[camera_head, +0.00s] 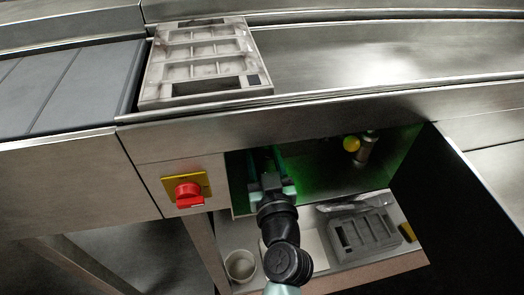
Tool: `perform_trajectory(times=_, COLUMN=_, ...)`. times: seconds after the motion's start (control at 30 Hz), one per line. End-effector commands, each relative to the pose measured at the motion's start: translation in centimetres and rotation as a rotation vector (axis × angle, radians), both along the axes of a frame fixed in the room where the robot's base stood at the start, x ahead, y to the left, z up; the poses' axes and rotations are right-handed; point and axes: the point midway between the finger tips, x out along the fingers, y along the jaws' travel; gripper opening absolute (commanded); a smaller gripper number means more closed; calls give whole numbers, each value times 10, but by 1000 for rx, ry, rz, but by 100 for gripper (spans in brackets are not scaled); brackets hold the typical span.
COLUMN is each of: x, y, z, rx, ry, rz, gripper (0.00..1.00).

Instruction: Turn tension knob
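A round yellow knob (351,143) shows inside the green-lit open compartment (315,170) under the conveyor, beside a short metal fitting (366,150). A red rotary switch (188,194) on a yellow plate is on the front panel, left of the opening. I cannot tell from any label which one is the tension knob. My gripper (264,162) reaches into the left part of the compartment, with its fingers apart and nothing seen between them. It is left of the yellow knob and right of the red switch, apart from both. The fingertips are dim against the dark interior.
A pale mould tray (153,92) lies on the conveyor by the grey belt (60,85). Below the opening, a shelf holds a grey mould (366,232) and a white cup (240,265). A dark open door (450,215) bounds the right side.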

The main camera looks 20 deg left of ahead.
Motion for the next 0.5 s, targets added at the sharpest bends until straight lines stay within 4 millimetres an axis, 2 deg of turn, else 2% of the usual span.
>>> perform_trajectory(times=0.27, x=0, y=-1, z=0, rx=133, ry=90, rz=-2, gripper=0)
perform_trajectory(times=0.5, x=0, y=-1, z=0, rx=315, ry=213, rz=-2, gripper=0)
